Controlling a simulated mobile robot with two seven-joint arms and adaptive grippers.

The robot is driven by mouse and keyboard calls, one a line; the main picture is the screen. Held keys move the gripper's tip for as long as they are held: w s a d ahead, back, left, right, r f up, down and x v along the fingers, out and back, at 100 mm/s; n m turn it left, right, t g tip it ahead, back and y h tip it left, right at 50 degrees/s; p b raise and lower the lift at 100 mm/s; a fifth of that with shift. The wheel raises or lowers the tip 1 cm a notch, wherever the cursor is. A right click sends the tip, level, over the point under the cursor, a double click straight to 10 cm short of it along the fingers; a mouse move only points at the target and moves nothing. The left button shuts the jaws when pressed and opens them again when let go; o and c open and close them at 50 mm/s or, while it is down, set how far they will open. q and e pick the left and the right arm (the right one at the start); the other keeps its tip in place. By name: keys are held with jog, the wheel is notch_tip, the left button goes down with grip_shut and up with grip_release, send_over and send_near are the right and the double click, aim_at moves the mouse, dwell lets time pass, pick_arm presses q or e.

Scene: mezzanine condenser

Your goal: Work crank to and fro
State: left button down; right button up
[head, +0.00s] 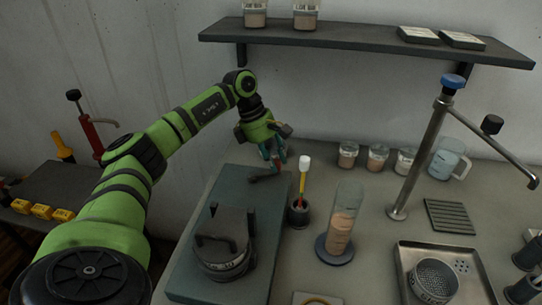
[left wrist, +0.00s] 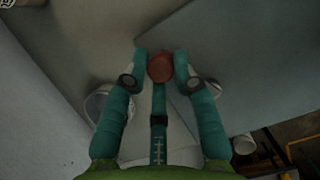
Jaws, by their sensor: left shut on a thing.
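In the head view my left gripper (head: 272,160), with teal fingers, is over the far right part of a grey-blue slab (head: 191,272). In the left wrist view a round reddish-brown knob (left wrist: 160,67) lies between the fingertips of the left gripper (left wrist: 160,75), and the gripper is shut on it. I take this knob to be the crank's grip. A dark curved piece (head: 262,177), perhaps the crank's arm, shows at the fingertips in the head view. How it joins the knob is hidden. My right gripper is in neither view.
A dark lidded device (head: 224,262) stands on the slab's near part. A dark cup (head: 298,216) with a yellow tool and a tall beaker (head: 342,222) stand to the right. A tap (head: 419,163) rises farther right. A shelf (head: 350,38) runs above.

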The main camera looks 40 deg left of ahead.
pick_arm(q)
jog(key=shift+s+d+m+g+b, duration=0.2)
jog(key=shift+s+d+m+g, duration=0.2)
jog(key=shift+m, duration=0.6)
jog(key=shift+s+d+m+g+b, duration=0.15)
jog(key=shift+s+d+m+g, duration=0.25)
jog(key=shift+m, duration=0.6)
jog(key=shift+w+d, duration=0.1)
jog(key=shift+d, duration=0.05)
jog(key=c, duration=1)
grip_release()
jog(key=shift+c, duration=0.2)
jog(key=shift+v, duration=1.4)
jog(key=a, duration=0.9)
jog(key=shift+s+r, duration=0.15)
jog(key=shift+s, duration=0.1)
jog(key=shift+s+a, duration=0.15)
jog(key=shift+a, duration=1.35)
